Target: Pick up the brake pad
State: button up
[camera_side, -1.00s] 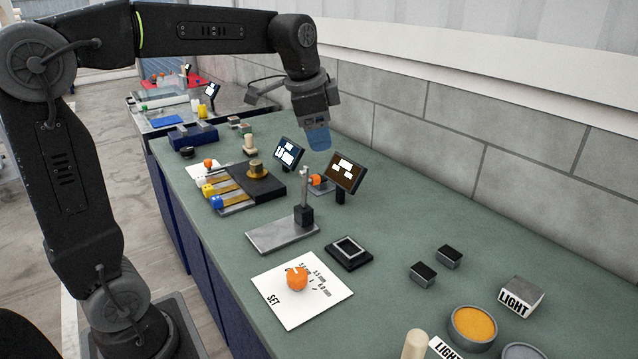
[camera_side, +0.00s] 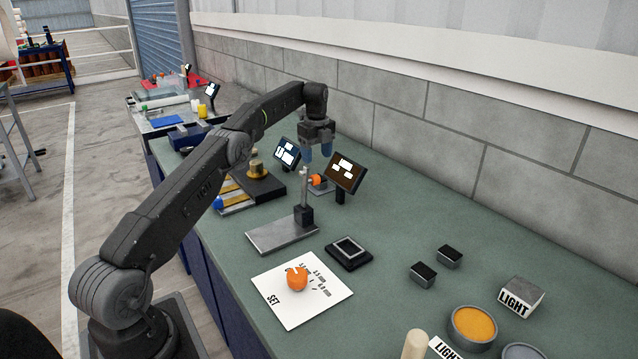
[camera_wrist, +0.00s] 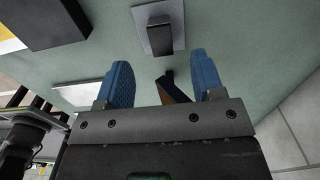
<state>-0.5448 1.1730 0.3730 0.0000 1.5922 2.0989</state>
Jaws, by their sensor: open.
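No part is clearly marked as the brake pad, and I cannot tell which one it is. Two small grey blocks with dark tops, the nearer block (camera_side: 423,272) and the farther block (camera_side: 449,256), lie on the right half of the bench. My gripper (camera_side: 318,152) is open and empty, pointing down above the bench behind the two small screens, well away from these blocks. In the wrist view its blue fingers (camera_wrist: 161,72) are spread apart. A grey plate with a dark block (camera_wrist: 160,36) lies beyond the fingertips. A dark, brownish item (camera_wrist: 174,90) shows partly between the fingers.
A brown-faced screen (camera_side: 345,172) and a blue-faced screen (camera_side: 287,151) stand near my gripper. A metal post stand (camera_side: 283,232), a black tray (camera_side: 348,253) and a white SET card (camera_side: 282,305) lie nearer. Open green bench (camera_side: 440,210) lies to the right.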

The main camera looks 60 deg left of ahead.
jog(key=shift+a+f, duration=0.15)
jog(key=shift+f, duration=0.5)
notch_tip(320, 180, down, 7)
jog(key=shift+r, duration=0.15)
jog(key=c, duration=1)
jog(key=shift+c, duration=0.4)
jog(key=shift+r, duration=0.15)
